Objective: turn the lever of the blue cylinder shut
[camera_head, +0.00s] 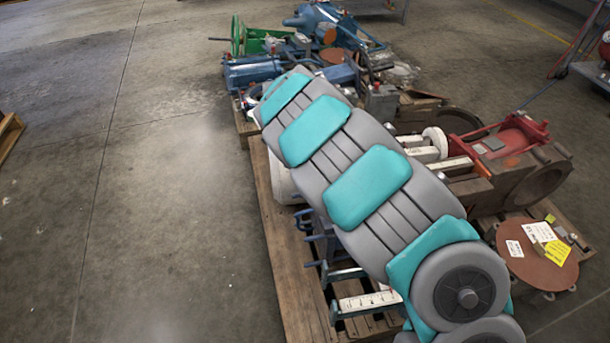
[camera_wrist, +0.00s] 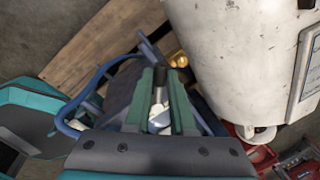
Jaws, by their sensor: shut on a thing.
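In the wrist view my gripper (camera_wrist: 160,105) has green fingers closed on a small shiny metal piece (camera_wrist: 158,119) with a dark stub above it. I cannot tell surely whether this piece is the lever. A dark blue body (camera_wrist: 122,92) with blue tubing around it lies just left of the fingers. In the head view a blue cylinder (camera_head: 252,73) lies at the left of the far pallet group. I cannot tell whether it is the one at my gripper. My arm hides my gripper in the head view.
A large white tank (camera_wrist: 240,60) stands close right of my gripper. A wooden pallet (camera_head: 283,265) lies under my arm. Red machinery (camera_head: 515,133) and a rust-brown disc (camera_head: 537,265) crowd the right. The concrete floor (camera_head: 130,210) at left is clear.

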